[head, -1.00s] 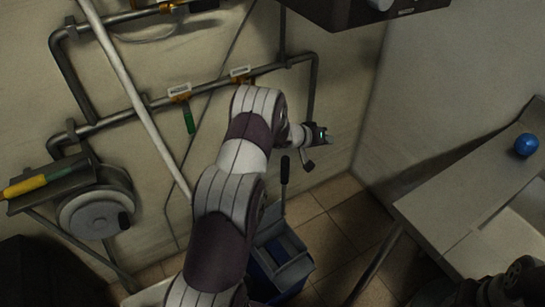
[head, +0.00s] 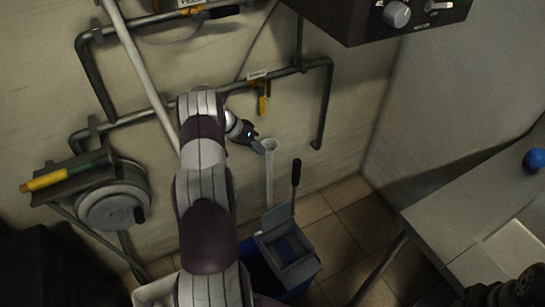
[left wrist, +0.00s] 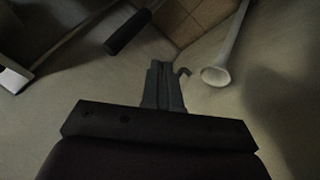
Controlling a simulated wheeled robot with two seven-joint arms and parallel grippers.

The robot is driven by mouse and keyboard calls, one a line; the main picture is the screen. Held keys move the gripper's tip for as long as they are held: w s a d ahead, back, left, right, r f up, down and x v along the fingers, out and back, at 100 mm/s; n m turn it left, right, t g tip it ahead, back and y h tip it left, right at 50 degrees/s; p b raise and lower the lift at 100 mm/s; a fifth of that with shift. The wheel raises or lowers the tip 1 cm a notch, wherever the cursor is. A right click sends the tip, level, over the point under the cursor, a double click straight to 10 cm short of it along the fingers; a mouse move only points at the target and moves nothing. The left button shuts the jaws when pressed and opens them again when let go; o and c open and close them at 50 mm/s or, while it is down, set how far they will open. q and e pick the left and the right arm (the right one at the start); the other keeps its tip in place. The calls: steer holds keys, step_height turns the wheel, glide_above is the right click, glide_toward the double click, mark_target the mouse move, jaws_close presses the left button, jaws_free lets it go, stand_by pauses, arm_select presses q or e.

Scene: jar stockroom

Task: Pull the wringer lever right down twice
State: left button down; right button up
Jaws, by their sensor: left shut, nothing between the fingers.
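The wringer lever (head: 296,174) has a black grip on a grey arm and stands up, leaning slightly right, above the grey wringer (head: 272,238) on a blue bucket (head: 262,282). In the left wrist view the lever's black grip (left wrist: 128,32) lies at upper left, apart from the fingers. My left gripper (head: 262,146) is shut and empty. It is left of the lever's grip and a little higher in the head view, by the mouth of a white pipe. The shut fingers also show in the left wrist view (left wrist: 163,85). My right gripper is not clearly visible.
The white upright pipe (head: 269,172) with a flared mouth stands close to my left fingers. Wall pipes (head: 320,110) run behind. A dark control box (head: 375,18) hangs above. A counter (head: 450,215) with a blue ball (head: 535,158) is at right. Tiled floor shows between.

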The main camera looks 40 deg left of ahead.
arm_select(q)
steer(key=w+d+f+p, duration=0.1)
steer(key=w+d+f, duration=0.3)
steer(key=d+f, duration=0.3)
steer(key=shift+d, duration=0.45)
steer(key=shift+f, duration=0.15)
